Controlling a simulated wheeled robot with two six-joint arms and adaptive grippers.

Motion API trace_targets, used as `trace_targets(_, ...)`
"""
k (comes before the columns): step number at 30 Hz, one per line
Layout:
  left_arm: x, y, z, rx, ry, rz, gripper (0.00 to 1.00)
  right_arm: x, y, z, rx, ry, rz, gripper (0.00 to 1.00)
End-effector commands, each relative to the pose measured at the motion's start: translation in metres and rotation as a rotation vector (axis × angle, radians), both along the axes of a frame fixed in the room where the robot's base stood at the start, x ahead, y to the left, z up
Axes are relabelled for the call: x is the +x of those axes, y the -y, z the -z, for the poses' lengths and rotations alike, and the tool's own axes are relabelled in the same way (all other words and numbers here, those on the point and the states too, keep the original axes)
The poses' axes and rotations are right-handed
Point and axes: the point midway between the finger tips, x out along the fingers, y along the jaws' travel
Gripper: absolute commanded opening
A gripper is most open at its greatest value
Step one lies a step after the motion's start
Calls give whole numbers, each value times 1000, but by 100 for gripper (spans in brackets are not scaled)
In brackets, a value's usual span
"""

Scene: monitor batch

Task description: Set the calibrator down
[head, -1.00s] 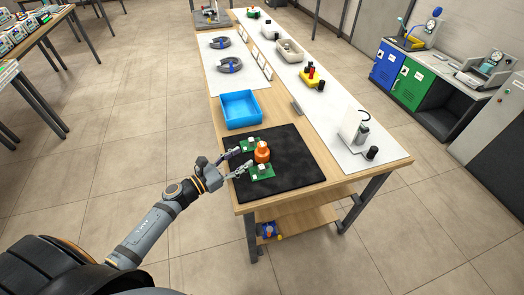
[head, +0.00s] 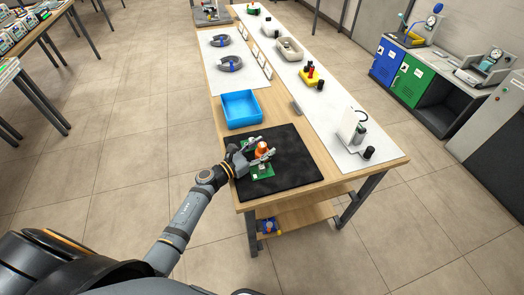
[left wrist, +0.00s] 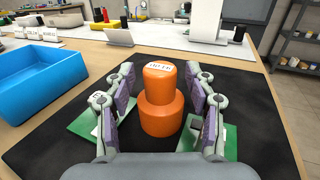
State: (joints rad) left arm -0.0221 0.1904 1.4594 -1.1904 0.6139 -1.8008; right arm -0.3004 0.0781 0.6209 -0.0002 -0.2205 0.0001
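The orange calibrator (head: 262,147), a stepped cylinder with a white label on top, stands upright on the black mat (head: 300,172). It also shows in the left wrist view (left wrist: 160,110). My left gripper (head: 265,149) is open, with one finger on each side of the calibrator. In the left wrist view the fingers (left wrist: 159,88) show a gap to it on both sides. Green circuit boards lie on the mat to its left (left wrist: 92,117) and right (left wrist: 230,146), partly hidden by the fingers. My right gripper is not in view.
A blue tray (head: 240,108) stands on the bench just beyond the mat. A white stand (head: 352,128) and a black cylinder (head: 369,153) are on the white strip at right. The mat's right part is clear.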

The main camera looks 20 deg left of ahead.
Motion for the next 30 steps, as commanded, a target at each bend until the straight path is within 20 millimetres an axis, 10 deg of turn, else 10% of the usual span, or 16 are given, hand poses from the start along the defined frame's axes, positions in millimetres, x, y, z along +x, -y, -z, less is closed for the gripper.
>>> trace_targets(12,0,0,0,-1,-1,-1,0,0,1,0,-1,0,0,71)
trace_targets(30,-9,-3,-42,4,1,1,0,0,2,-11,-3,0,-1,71)
